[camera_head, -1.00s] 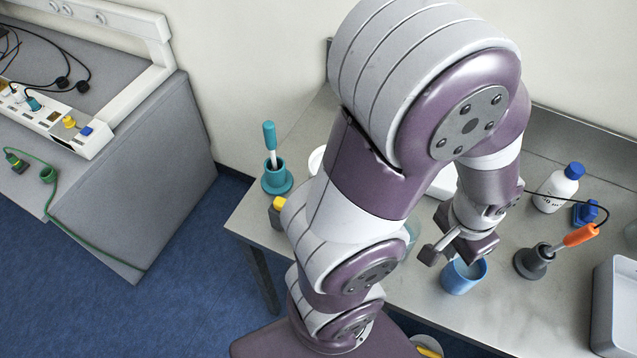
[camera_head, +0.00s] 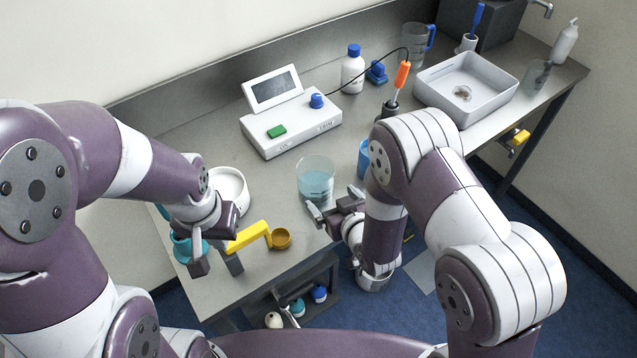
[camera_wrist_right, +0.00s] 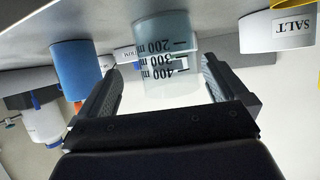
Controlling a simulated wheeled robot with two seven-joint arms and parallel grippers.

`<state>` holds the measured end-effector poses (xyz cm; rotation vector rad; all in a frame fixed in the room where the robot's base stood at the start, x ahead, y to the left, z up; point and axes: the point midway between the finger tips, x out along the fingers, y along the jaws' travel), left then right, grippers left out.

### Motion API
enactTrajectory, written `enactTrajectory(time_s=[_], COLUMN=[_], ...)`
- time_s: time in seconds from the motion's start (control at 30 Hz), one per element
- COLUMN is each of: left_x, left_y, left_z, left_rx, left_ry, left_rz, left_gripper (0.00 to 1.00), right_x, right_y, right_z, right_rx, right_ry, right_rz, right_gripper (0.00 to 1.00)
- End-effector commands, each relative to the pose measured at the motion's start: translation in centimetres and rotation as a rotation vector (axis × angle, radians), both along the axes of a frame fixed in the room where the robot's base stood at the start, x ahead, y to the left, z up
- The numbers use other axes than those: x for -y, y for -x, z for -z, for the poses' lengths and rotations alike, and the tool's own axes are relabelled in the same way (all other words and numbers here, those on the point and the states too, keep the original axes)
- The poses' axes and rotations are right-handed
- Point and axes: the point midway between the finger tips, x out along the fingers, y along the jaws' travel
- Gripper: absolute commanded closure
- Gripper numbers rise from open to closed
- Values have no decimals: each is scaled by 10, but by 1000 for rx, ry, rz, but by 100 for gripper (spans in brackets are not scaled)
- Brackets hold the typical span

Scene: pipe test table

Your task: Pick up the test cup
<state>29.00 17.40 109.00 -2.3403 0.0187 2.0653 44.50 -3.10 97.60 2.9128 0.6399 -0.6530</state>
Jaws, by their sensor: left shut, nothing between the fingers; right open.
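A blue cup (camera_head: 363,160) stands on the table, partly hidden behind my right arm in the head view. It also shows at the left of the right wrist view (camera_wrist_right: 77,70), outside the fingers. A clear graduated beaker (camera_head: 316,180) with bluish liquid stands left of it. My right gripper (camera_head: 334,210) is open just in front of the beaker. In the right wrist view the beaker (camera_wrist_right: 165,55) appears upside down, lined up between the spread fingers; contact cannot be told. My left gripper (camera_head: 215,264) is shut and empty near the table's front left, beside a yellow scoop (camera_head: 248,236).
A white bowl (camera_head: 229,188), labelled SALT in the wrist view, stands behind my left gripper. A white meter (camera_head: 290,125) sits behind the beaker. A white bottle (camera_head: 352,75), an orange probe (camera_head: 401,78) and a grey tray (camera_head: 466,90) stand further back and right.

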Motion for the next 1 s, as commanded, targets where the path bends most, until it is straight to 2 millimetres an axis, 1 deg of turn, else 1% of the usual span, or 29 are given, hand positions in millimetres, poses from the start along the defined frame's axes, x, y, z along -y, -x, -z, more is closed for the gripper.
enactTrajectory(time_s=[0.13,0.23,0.33,0.43,0.6,0.63,0.67,0.7,0.77,0.8,1.0], left_x=[0,0,0,0,0,0,0,0,0,0,0], left_y=[0,0,0,0,0,0,0,0,0,0,0], left_z=[-8,-18,-19,-19,-18,-18,-18,-18,-18,-18,-18], left_rx=[-1,0,0,-1,-1,-1,-1,-1,-1,-1,-1], left_ry=[0,0,0,0,0,0,0,0,0,0,0], left_rz=[0,-1,-1,-1,0,0,0,0,0,0,-1], left_gripper=[100,100,100,100,100,100,100,100,100,100,100], right_x=[-8,-17,-23,-25,-25,-25,-25,-25,-25,-25,-25], right_y=[-15,-32,-45,-50,-51,-51,-51,-51,-51,-50,-51], right_z=[3,7,17,21,22,22,22,22,22,22,21], right_rx=[0,0,-1,-1,-1,-1,-1,-1,-1,-1,0], right_ry=[-1,-1,-1,-1,-1,-1,-1,-1,-1,-1,-2], right_rz=[-2,-2,0,0,0,0,0,0,0,0,0], right_gripper=[0,0,0,0,0,6,16,29,49,61,62])
